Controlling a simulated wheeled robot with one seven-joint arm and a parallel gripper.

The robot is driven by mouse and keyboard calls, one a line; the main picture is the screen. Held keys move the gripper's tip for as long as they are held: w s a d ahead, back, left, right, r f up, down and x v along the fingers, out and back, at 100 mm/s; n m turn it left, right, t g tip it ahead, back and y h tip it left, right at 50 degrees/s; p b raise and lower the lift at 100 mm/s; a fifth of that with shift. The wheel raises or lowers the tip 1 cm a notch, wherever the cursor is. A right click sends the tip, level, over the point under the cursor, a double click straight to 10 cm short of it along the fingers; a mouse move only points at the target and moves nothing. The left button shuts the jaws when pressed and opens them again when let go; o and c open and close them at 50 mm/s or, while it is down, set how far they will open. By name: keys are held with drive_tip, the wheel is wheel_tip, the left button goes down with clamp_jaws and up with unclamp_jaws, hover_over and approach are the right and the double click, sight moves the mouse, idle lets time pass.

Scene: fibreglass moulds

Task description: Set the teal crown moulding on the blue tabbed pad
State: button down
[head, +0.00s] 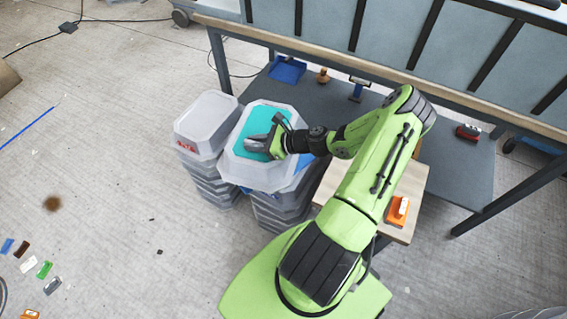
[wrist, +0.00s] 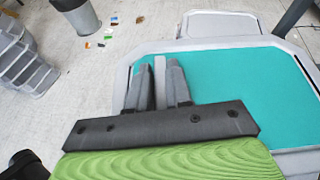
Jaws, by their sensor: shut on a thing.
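The teal crown moulding (head: 258,115) is a wide eight-sided piece with a teal top face and a pale grey rim. It is over a stack of grey moulds in the head view and fills the right of the wrist view (wrist: 235,75). My gripper (head: 262,144) is over its teal face, with the fingers (wrist: 158,75) shut on a pale upright part of it. A blue surface (head: 303,174), probably the blue tabbed pad, shows at the moulding's lower right, partly hidden by my arm. I cannot tell whether the moulding touches it.
Another stack of grey moulds (head: 208,117) stands close on the left. A workbench (head: 440,110) runs behind, with a blue tray (head: 287,70) on its lower shelf. A small wooden table (head: 408,175) with an orange item is to the right.

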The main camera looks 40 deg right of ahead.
drive_tip(key=d+f, duration=0.1)
drive_tip(key=d, duration=0.1)
drive_tip(key=d+f+m+h+b, duration=0.1)
drive_tip(key=d, duration=0.2)
drive_tip(key=s+d+f+t+h+b, duration=0.1)
drive_tip(key=d, duration=0.1)
drive_tip(key=shift+d+f+m, duration=0.15)
drive_tip(key=shift+f+m, duration=0.15)
drive_tip(key=shift+m, duration=0.1)
wheel_tip(320, 180, down, 10)
drive_tip(key=b, duration=0.3)
drive_tip(key=shift+d+b, duration=0.15)
drive_tip(key=shift+b, duration=0.25)
drive_tip(key=c, duration=1)
unclamp_jaws()
drive_tip(key=shift+f, duration=0.1)
drive_tip(key=shift+c, duration=0.2)
